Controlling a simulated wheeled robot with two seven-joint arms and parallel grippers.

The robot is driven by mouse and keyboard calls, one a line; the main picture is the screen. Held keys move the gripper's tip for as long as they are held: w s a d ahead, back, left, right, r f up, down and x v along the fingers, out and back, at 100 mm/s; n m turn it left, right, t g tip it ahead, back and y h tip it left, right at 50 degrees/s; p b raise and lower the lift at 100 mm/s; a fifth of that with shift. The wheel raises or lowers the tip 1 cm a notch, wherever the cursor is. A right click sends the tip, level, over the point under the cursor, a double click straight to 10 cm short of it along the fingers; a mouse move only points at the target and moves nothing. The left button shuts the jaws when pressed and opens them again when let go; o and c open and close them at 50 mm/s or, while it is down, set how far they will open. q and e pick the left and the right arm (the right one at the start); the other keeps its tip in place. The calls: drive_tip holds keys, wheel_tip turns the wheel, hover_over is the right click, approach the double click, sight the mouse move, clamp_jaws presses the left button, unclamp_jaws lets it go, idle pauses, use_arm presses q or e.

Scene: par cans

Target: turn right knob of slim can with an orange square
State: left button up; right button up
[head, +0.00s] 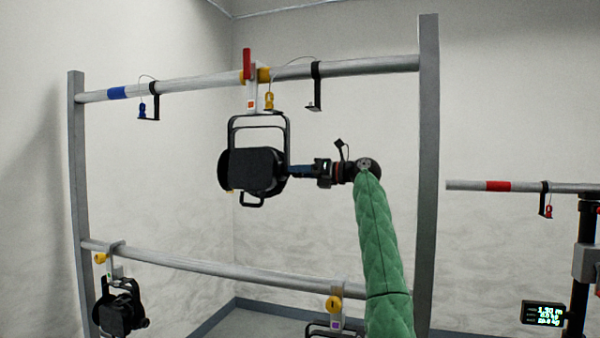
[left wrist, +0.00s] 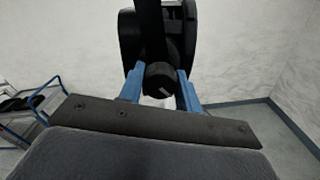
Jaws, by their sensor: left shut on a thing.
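A black par can (head: 255,172) hangs in its yoke from the upper pipe. The clamp (head: 251,92) above it carries a small orange square (head: 251,104). My left gripper (head: 292,171) reaches in from the right, on the can's right side. In the left wrist view its two blue fingers (left wrist: 160,88) are on either side of a round black knob (left wrist: 159,77) with a pale mark, shut on it. The can's dark body (left wrist: 128,38) and yoke arm rise behind the knob. My right gripper is not in view.
The upper pipe (head: 368,67) and lower pipe (head: 200,263) run between two grey posts. Another can (head: 121,312) hangs at lower left, and a purple-marked clamp (head: 336,306) at lower right. A blue safety clip (head: 142,109) and a yellow one (head: 269,101) hang above.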

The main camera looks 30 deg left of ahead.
use_arm(q)
drive_tip(key=m+p, duration=0.1)
drive_tip(key=m, duration=0.2)
drive_tip(key=shift+r+m, duration=0.1)
drive_tip(key=shift+m, duration=0.7)
drive_tip(key=m+p, duration=0.1)
drive_tip(key=m, duration=0.1)
drive_tip(key=shift+m, duration=0.4)
drive_tip(key=m+p, duration=0.1)
drive_tip(key=m, duration=0.1)
drive_tip(key=shift+m, duration=0.3)
drive_tip(key=shift+m+p, duration=0.6)
drive_tip(key=shift+m, duration=0.4)
drive_tip(key=shift+m+p, duration=0.3)
drive_tip(key=shift+m, duration=0.3)
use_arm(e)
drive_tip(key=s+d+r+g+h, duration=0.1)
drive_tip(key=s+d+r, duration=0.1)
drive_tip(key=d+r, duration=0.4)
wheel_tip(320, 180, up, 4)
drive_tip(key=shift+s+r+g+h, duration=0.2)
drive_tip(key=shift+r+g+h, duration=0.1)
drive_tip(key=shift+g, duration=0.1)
use_arm(q)
drive_tip(key=shift+m, duration=0.3)
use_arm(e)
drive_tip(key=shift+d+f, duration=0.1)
